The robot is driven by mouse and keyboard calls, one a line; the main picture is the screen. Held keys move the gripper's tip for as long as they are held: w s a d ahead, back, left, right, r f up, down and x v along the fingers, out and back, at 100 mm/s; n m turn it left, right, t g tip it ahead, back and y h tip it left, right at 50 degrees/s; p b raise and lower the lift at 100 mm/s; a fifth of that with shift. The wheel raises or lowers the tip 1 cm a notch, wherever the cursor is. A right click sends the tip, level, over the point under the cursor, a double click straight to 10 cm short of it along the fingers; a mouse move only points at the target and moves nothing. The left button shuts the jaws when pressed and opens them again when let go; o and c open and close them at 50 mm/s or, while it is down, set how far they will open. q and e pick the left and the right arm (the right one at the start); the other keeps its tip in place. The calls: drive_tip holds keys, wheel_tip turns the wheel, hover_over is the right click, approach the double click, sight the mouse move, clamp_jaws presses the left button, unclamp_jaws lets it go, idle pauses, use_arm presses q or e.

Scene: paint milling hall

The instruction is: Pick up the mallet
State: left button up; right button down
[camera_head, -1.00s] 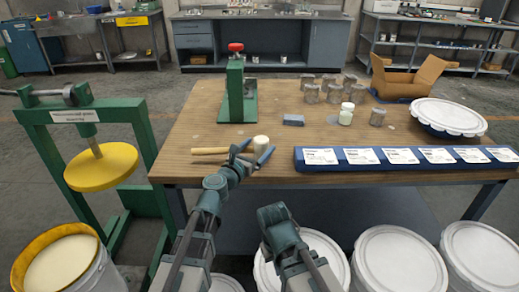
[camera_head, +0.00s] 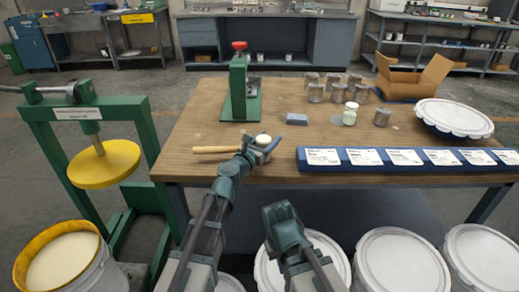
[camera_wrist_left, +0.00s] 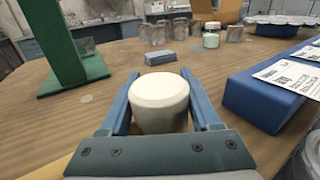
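The mallet lies on the wooden bench with its tan handle (camera_head: 216,150) pointing left and its pale, rounded head (camera_head: 263,140) at the right end. My left gripper (camera_head: 258,147) is at the head, near the front edge of the bench. In the left wrist view the pale head (camera_wrist_left: 160,100) sits between the two blue fingers, one on each side. The fingers look open, and any contact is hard to make out.
A green press (camera_head: 240,92) stands behind the mallet. A grey-blue block (camera_head: 297,119), a small jar (camera_head: 350,114) and several metal cans lie beyond. A blue rail with labels (camera_head: 330,167) runs along the right front edge. White-lidded buckets (camera_head: 398,262) stand below.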

use_arm(q)
clamp_jaws()
drive_tip(key=shift+r, duration=0.15)
use_arm(e)
drive_tip(key=shift+r, duration=0.1)
